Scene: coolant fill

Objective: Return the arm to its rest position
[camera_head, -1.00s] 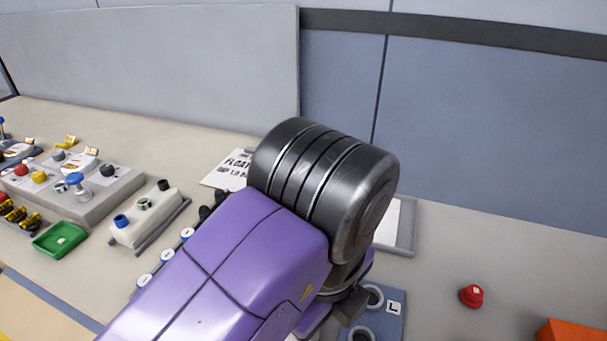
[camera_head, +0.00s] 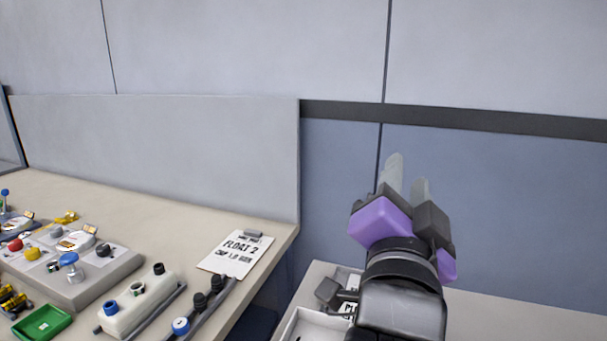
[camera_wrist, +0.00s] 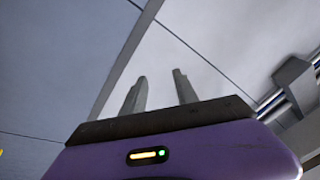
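My gripper (camera_head: 405,178) is raised at the right of the head view, above the right-hand bench and in front of the blue-grey wall. Its two grey fingers point up. In the wrist view my gripper (camera_wrist: 160,92) shows two fingers standing apart with nothing between them. The dark wrist and purple hand housing are below the fingers in the head view. My arm hides part of the right-hand bench.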

